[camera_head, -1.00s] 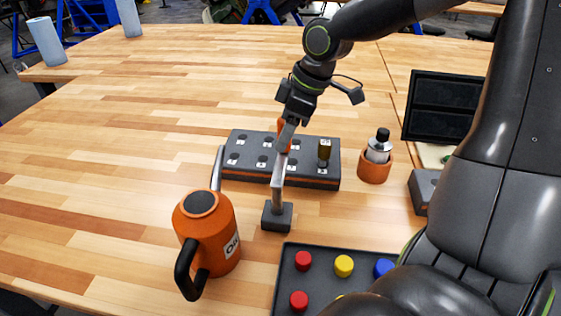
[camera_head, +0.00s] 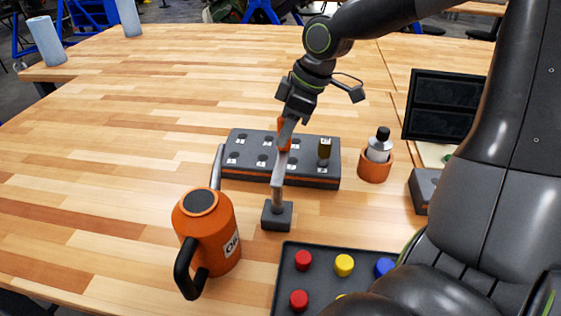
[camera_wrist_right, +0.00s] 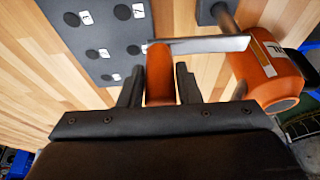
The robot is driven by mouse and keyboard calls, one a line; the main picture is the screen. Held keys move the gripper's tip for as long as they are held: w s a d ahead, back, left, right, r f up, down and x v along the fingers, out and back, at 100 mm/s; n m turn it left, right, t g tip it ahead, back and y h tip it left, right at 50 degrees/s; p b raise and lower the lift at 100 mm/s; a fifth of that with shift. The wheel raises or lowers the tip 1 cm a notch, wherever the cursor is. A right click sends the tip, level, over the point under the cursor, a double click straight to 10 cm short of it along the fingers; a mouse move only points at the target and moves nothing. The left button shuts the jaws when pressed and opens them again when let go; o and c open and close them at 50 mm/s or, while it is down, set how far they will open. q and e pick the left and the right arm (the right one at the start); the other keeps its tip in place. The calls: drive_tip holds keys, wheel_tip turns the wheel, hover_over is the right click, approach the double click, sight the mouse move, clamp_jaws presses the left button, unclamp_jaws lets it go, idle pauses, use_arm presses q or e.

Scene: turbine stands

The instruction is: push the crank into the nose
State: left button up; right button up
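My right gripper (camera_head: 286,124) comes down over the dark numbered block in the head view. Its fingers (camera_wrist_right: 160,88) close around the upright orange part of the crank (camera_wrist_right: 160,72), with no clear gap in the right wrist view. A flat grey bar (camera_wrist_right: 205,44) runs from the orange part toward the orange can. In the head view this bar (camera_head: 281,168) slopes down toward a small dark stand (camera_head: 277,215). The stand's top and the nose are hard to make out behind the bar, so I cannot tell whether they touch. My left gripper is out of view.
An orange oil can (camera_head: 208,232) stands left of the stand. A bottle in an orange cup (camera_head: 375,168) is to the right. A dark tray (camera_head: 325,265) with coloured pegs lies in front.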

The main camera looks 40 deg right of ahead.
clamp_jaws()
drive_tip(key=shift+r+p, duration=0.6)
drive_tip(key=shift+r, duration=0.15)
drive_tip(key=shift+r+p, duration=1.8)
drive_tip(key=shift+r, duration=0.3)
